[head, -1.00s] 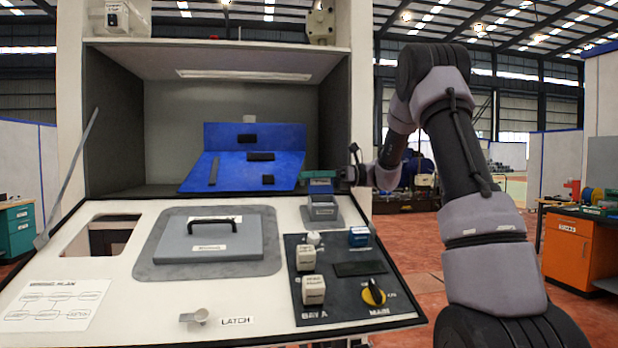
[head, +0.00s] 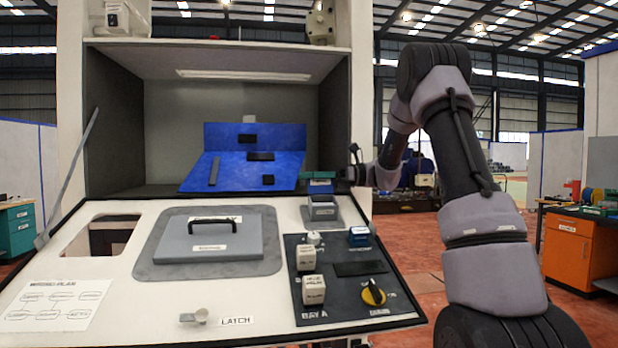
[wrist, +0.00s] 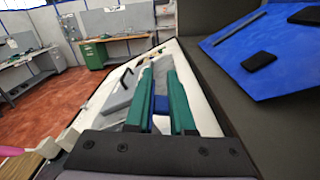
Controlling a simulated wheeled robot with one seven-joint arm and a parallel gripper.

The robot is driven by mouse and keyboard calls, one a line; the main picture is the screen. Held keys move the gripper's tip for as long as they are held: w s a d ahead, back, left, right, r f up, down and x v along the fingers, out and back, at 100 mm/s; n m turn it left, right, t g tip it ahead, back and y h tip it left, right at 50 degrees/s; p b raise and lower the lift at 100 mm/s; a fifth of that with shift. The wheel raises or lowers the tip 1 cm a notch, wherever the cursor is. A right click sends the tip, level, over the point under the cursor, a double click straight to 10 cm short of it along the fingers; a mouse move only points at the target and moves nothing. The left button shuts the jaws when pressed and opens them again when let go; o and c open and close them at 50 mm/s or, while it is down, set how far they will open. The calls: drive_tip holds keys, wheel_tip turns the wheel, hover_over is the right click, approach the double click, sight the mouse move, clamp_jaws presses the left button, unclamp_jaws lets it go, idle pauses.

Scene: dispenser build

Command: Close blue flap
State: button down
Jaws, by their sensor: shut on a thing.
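The blue flap (head: 320,188) stands up at the back of a small grey box on the right of the white sloped panel (head: 290,215). My gripper (head: 319,175) comes in from the right with its teal fingers right at the flap's top. In the wrist view, the green fingers of my gripper (wrist: 158,85) are nearly parallel, with a blue piece (wrist: 160,122), seemingly the flap, between them. The gripper is shut on it. The grey box (head: 322,210) shows its front below the flap; the exact contact is small and partly hidden.
A large blue board (head: 230,174) with black pieces lies inside the open cabinet, left of the gripper. A grey lid with a black handle (head: 212,226) sits on the panel.

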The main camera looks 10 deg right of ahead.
sight(314, 206)
drive_tip(key=shift+s+n, duration=0.1)
drive_tip(key=shift+n, duration=0.2)
drive_tip(key=shift+s+d+r+n, duration=0.15)
drive_tip(key=shift+s+n, duration=0.45)
drive_tip(key=shift+n, duration=0.6)
drive_tip(key=s+n, duration=0.1)
drive_tip(key=n, duration=0.3)
drive_tip(key=s+f+n, duration=0.1)
drive_tip(key=s+n, duration=0.1)
drive_tip(key=n, duration=0.2)
drive_tip(key=s+f+n, duration=0.1)
drive_tip(key=s+n, duration=0.1)
drive_tip(key=n, duration=0.2)
drive_tip(key=shift+f+n, duration=0.25)
drive_tip(key=shift+n, duration=0.15)
drive_tip(key=shift+s+f+n, duration=0.2)
drive_tip(key=shift+f+n, duration=0.25)
drive_tip(key=shift+n, duration=0.6)
drive_tip(key=shift+s+f+n, duration=0.15)
drive_tip(key=shift+f+n, duration=0.25)
drive_tip(key=shift+n, duration=0.65)
